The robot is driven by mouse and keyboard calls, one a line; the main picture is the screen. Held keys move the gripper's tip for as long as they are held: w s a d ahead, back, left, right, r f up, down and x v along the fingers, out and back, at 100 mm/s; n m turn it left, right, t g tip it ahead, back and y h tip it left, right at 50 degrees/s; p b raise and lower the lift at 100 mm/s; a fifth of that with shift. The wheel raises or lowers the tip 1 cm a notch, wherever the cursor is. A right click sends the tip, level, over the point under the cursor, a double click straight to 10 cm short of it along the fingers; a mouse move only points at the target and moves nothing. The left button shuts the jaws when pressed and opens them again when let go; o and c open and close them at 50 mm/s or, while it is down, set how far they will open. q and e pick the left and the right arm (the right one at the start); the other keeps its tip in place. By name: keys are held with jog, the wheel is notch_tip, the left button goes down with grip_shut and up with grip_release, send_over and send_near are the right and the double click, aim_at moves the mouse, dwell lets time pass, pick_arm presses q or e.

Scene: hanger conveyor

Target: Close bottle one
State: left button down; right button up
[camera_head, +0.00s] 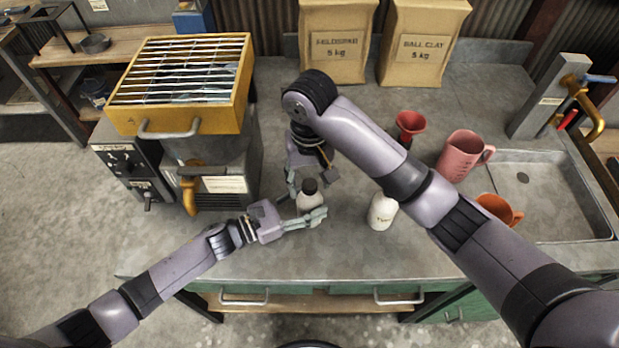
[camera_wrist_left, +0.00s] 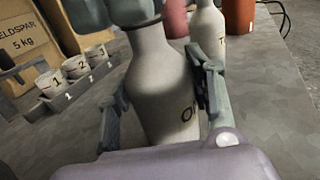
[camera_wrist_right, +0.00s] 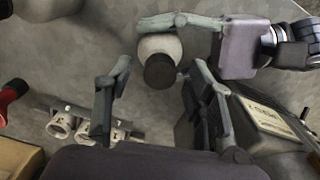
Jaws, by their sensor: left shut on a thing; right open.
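Bottle one (camera_head: 308,202) is a white bottle with "O" lettering visible in the left wrist view (camera_wrist_left: 160,88); it stands near the counter's front. A black cap (camera_head: 310,186) is on its top, also seen from above in the right wrist view (camera_wrist_right: 160,72); I cannot tell how tight it is. My left gripper (camera_head: 311,208) is shut around the bottle's body from the left. My right gripper (camera_head: 313,178) is open above it, its fingers (camera_wrist_right: 158,66) on either side of the cap, apart from it. The right fingers hide the bottle's top in the left wrist view.
A second white bottle (camera_head: 382,212) stands to the right. Beyond are a red funnel (camera_head: 410,124), a pink jug (camera_head: 462,155), an orange jug (camera_head: 497,208) and a sink (camera_head: 560,190). A yellow-topped kiln (camera_head: 185,85) is left. Numbered cups (camera_wrist_left: 77,68) stand in a rack behind.

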notch_tip(320, 180, up, 12)
dwell(0.6)
pick_arm(q)
jog(key=c, duration=0.7)
grip_release()
jog(key=v, duration=1.2)
jog(key=shift+s, duration=0.1)
